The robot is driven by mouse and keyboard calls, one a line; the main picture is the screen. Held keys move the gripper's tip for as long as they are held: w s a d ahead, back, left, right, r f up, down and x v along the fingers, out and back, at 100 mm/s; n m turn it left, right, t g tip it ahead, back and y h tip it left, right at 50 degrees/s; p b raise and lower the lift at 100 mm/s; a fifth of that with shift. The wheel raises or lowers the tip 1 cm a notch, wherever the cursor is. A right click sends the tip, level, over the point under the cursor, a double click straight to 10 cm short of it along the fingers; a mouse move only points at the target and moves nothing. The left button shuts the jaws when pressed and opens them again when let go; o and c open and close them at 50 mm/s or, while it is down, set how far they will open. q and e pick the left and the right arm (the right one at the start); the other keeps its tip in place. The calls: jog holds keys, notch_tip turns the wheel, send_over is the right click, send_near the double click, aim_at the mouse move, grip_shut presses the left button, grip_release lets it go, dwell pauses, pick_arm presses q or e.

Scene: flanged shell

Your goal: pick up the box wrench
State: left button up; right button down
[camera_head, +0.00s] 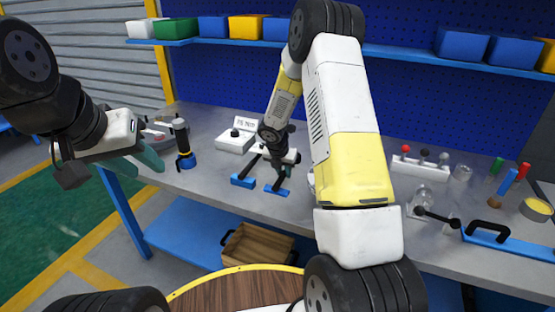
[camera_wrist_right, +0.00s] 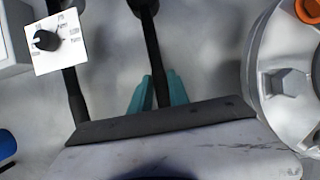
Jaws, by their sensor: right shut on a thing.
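The box wrench shows in the right wrist view as a dark rod (camera_wrist_right: 150,45) with a wider end at the top edge. My right gripper (camera_wrist_right: 160,92) is shut on its shaft, with a teal finger on each side. In the head view my right gripper (camera_head: 284,170) is low over the bench, and the wrench (camera_head: 280,180) is a small dark rod above a blue block (camera_head: 277,190). I cannot tell whether it touches the block. My left gripper (camera_head: 137,164) is empty and open at the bench's left end.
A second dark rod stands at a blue block (camera_head: 242,181) just left. A white box with a dial (camera_head: 235,141) is behind. A large metal flanged part (camera_wrist_right: 287,85) is close on the right in the wrist view.

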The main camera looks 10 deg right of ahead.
jog(key=shift+r, duration=0.1)
jog(key=shift+r, duration=0.5)
jog(key=v, duration=0.2)
jog(key=shift+s+r, duration=0.25)
jog(key=shift+r, duration=0.15)
jog(key=s+a, duration=0.1)
jog(key=s, duration=0.3)
jog(key=s+a, duration=0.1)
jog(key=s, duration=0.4)
jog(key=s+a+r, duration=0.1)
jog(key=s, duration=0.4)
jog(key=shift+s+a+r, duration=0.1)
jog(key=shift+s, duration=0.15)
jog(key=c, duration=2.1)
grip_release()
grip_shut()
